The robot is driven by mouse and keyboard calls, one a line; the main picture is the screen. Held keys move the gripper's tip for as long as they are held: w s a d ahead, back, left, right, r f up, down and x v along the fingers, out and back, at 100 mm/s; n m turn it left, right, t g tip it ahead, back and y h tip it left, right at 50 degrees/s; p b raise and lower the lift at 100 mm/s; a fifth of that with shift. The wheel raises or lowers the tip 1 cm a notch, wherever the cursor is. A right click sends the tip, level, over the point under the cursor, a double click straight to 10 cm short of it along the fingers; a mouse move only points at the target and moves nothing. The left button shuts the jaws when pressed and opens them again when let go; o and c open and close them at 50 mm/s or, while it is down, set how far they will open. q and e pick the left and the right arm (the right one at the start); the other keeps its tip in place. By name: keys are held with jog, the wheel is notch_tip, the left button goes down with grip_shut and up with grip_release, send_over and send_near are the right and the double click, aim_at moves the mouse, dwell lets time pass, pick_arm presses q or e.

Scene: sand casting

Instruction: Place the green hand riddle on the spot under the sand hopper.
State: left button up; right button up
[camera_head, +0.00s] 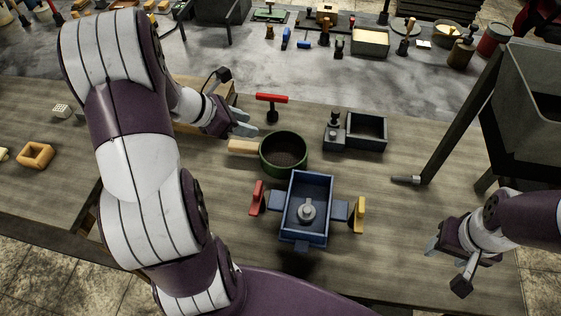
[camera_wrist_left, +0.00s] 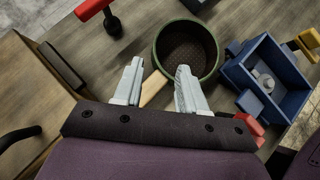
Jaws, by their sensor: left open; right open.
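The green hand riddle (camera_head: 284,153) is a round green sieve with a dark mesh bottom and a pale wooden handle pointing left. It lies on the wooden table behind the blue box. My left gripper (camera_head: 246,126) is open close to the handle. In the left wrist view, the riddle (camera_wrist_left: 185,50) lies ahead of my left gripper (camera_wrist_left: 158,85), with the handle showing between the open fingers. I cannot tell if they touch it. My right gripper (camera_head: 450,262) is open and empty at the right front. The sand hopper (camera_head: 535,90) is the dark grey bin at the right, on dark legs.
A blue box (camera_head: 325,185) with a grey knob inside and red and yellow handles stands in front of the riddle. A red-handled tool (camera_head: 271,99) and a dark grey tray (camera_head: 367,132) stand behind it. The table between the tray and the hopper leg (camera_head: 462,118) is mostly clear.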

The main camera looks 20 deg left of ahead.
aim_at(269, 135)
pick_arm(q)
jog(key=w+f, duration=0.1)
jog(key=f, duration=0.1)
jog(key=w+f, duration=0.1)
jog(key=f, duration=0.1)
jog(key=shift+w+d, duration=0.15)
jog(key=shift+w, duration=0.25)
jog(key=d+f, duration=0.1)
jog(key=w+d, duration=0.1)
jog(key=shift+d+f, duration=0.35)
jog(key=x, duration=0.4)
jog(key=shift+w+a+f, duration=0.2)
jog(key=shift+a+f, duration=0.05)
jog(key=shift+f, duration=0.15)
jog(key=shift+s+d+r, duration=0.1)
jog(key=shift+d+r, duration=0.05)
jog(key=shift+c, duration=0.7)
grip_shut()
